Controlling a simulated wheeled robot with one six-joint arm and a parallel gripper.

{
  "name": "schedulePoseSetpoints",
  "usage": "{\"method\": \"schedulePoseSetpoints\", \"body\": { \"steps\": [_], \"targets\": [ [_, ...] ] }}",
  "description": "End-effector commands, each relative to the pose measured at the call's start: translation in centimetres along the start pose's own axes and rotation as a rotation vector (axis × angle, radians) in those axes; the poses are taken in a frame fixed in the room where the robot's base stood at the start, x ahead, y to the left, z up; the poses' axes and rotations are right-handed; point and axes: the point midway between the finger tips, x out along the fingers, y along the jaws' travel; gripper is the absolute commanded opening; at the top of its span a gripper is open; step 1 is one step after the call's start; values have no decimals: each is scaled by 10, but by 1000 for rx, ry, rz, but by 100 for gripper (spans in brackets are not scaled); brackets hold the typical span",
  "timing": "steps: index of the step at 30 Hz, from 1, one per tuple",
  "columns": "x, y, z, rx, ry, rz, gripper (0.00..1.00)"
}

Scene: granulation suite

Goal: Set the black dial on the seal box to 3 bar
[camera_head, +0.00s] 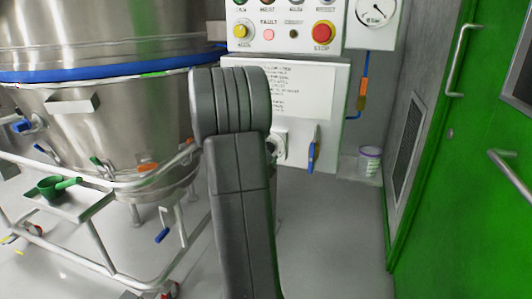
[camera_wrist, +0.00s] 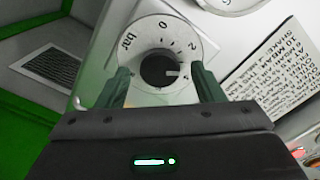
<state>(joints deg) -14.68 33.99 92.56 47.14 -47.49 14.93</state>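In the wrist view the black dial (camera_wrist: 157,71) sits in a round pale scale plate (camera_wrist: 140,38) marked 0, 2, bar and, less clearly, 4. Its white pointer mark is to the right, between the 2 and the 4. My gripper (camera_wrist: 161,82) is open, with one dark green finger on each side of the dial; I cannot tell whether they touch it. The white seal box (camera_head: 335,100) shows in the head view, where my arm covers part of its front. My fingers are hidden there, and I cannot make out the dial.
A blue-handled lever (camera_head: 312,155) hangs at the seal box's lower front. A control panel (camera_head: 275,22) and a pressure gauge (camera_head: 375,12) are above. A steel vessel (camera_head: 110,110) on a frame stands left. A green door (camera_head: 460,150) is right. Floor near the front right is clear.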

Motion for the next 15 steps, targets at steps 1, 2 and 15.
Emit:
{"method": "schedulePoseSetpoints", "body": {
  "steps": [1,2,15],
  "targets": [
    [0,0,0,0,0,0,61],
    [0,0,0,0,0,0,61],
    [-66,-2,0,-2,-4,-2,61]
  ]
}}
